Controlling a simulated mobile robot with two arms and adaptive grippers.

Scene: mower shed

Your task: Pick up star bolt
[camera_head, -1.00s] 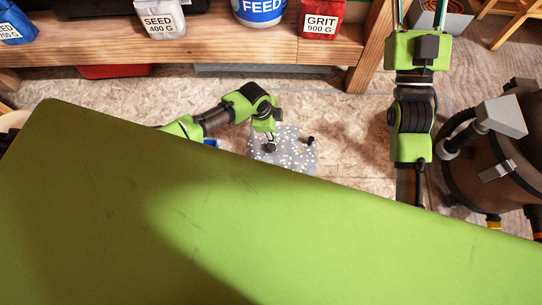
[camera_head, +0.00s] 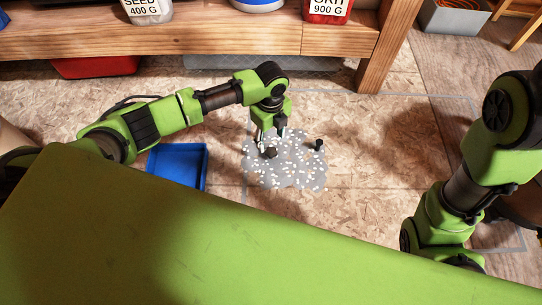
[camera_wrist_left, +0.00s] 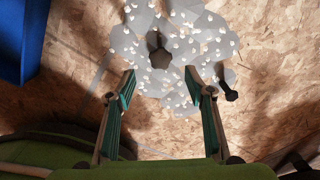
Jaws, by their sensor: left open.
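Two dark bolt-like pieces lie on a grey patch with white specks on the floor. One dark piece (camera_head: 270,152) is under my left gripper (camera_head: 271,139); the other dark piece (camera_head: 319,145) is at the patch's right side. I cannot tell which is the star bolt. In the left wrist view, the first piece (camera_wrist_left: 159,56) has a faceted head and lies beyond and between the spread fingertips (camera_wrist_left: 160,72), apart from both. The second piece (camera_wrist_left: 229,89), black with a knobbed end, lies outside the right finger. My left gripper is open and empty. My right gripper is out of view.
A blue tray (camera_head: 178,166) stands left of the grey patch (camera_head: 290,174). A wooden shelf (camera_head: 200,38) runs along the back, with a red bin (camera_head: 96,67) beneath it. Bare floor (camera_head: 365,150) lies right of the patch.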

